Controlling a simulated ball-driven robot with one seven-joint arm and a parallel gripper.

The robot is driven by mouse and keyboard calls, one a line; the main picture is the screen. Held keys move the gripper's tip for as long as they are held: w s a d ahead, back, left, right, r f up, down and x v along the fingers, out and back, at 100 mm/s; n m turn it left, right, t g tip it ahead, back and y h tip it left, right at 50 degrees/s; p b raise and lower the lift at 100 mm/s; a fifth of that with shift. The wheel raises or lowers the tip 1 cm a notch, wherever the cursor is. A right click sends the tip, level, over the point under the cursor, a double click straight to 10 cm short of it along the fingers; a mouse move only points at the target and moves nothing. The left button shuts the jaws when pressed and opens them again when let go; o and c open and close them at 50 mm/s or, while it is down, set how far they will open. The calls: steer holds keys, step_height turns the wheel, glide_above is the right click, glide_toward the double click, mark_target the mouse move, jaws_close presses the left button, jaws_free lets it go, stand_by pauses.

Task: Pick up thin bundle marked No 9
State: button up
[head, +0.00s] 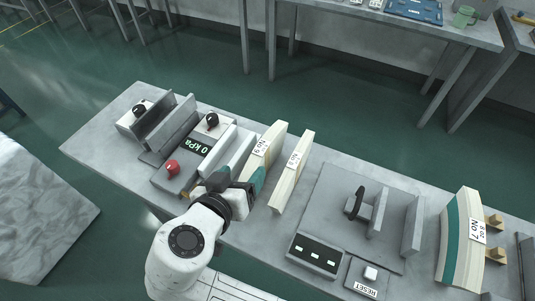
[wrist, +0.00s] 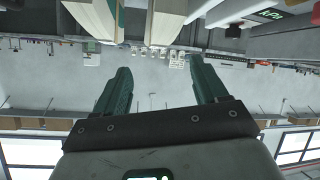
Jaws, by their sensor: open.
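The thin bundle marked No 9 (head: 268,141) is a pale, upright slab with a white label, standing on the grey bench in the head view. A similar pale bundle (head: 292,172) stands just right of it, its label too small to read surely. My gripper (head: 243,181) is at the near end of the No 9 bundle, close to it on the left. In the wrist view the teal fingers of my gripper (wrist: 162,76) are spread with nothing between them. Two pale bundle ends (wrist: 165,20) show above the fingers there; I cannot tell which is No 9.
Left of the bundles is a device with a red knob (head: 173,168), a 0 kPa display (head: 198,145) and upright plates. Right are a fixture with a black handle (head: 355,203), a RESET box (head: 367,276) and a thicker No 7 bundle (head: 456,245).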

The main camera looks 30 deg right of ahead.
mark_target(261, 152)
steer(key=x, duration=0.5)
steer(key=shift+d+r+p, duration=0.1)
steer(key=shift+p, duration=0.2)
steer(key=x, duration=0.2)
steer(key=p+x, duration=0.1)
steer(key=x, duration=0.1)
steer(key=shift+s+d+r, duration=0.1)
steer(key=shift+d+r, duration=0.15)
steer(key=shift+d, duration=0.05)
steer(key=shift+w+d+f, duration=0.3)
steer(key=shift+w+f, duration=0.05)
steer(key=shift+c, duration=0.4)
jaws_close()
